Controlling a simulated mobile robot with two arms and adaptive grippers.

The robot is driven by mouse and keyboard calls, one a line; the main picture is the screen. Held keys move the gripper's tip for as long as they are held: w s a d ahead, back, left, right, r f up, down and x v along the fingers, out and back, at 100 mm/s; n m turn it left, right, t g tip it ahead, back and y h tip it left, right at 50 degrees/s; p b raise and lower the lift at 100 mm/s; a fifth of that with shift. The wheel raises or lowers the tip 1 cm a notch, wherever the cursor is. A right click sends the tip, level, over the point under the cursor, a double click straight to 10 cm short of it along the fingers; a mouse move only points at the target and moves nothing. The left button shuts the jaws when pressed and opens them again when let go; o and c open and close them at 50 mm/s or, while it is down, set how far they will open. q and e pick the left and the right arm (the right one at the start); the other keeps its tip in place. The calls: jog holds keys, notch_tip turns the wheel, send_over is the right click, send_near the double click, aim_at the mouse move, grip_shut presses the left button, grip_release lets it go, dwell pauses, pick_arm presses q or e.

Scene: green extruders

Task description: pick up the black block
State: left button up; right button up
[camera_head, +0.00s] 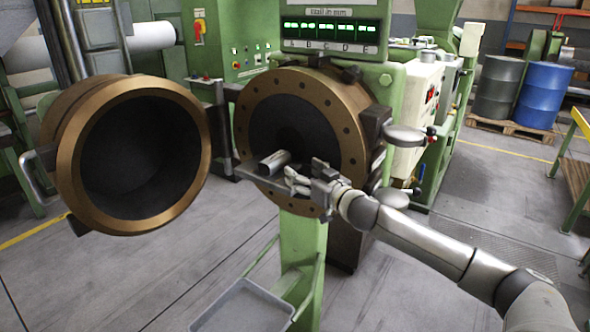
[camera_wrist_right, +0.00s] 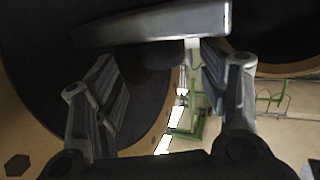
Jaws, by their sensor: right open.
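In the head view a small block (camera_head: 274,160), dark with a grey sheen, lies on a narrow flat ledge (camera_head: 247,175) in front of the round opening of the green machine. My right gripper (camera_head: 294,180) is at the right side of the block, close to it, with its fingers pointing left. In the wrist view both fingers of this gripper (camera_wrist_right: 160,95) stand wide apart with nothing between them. A dark slab (camera_wrist_right: 150,28) with a bright edge crosses the top of that view; I cannot tell if it is the block or the ledge. My left gripper is not seen.
A bronze-rimmed flange (camera_head: 350,100) surrounds the opening right behind the block. A large open bronze ring (camera_head: 68,170) swings out at the left. A grey bin (camera_head: 243,310) stands below. Blue (camera_head: 540,95) and dark (camera_head: 498,88) drums stand at the back right.

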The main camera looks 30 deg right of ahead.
aim_at(299, 170)
jog(key=w+p, duration=0.1)
jog(key=w, duration=0.2)
jog(key=shift+w+a+r+p, duration=0.15)
jog(key=shift+w+p, duration=0.05)
jog(key=shift+p, duration=0.1)
jog(key=shift+w+f, duration=0.2)
jog(key=shift+w, duration=0.3)
jog(key=c, duration=1.1)
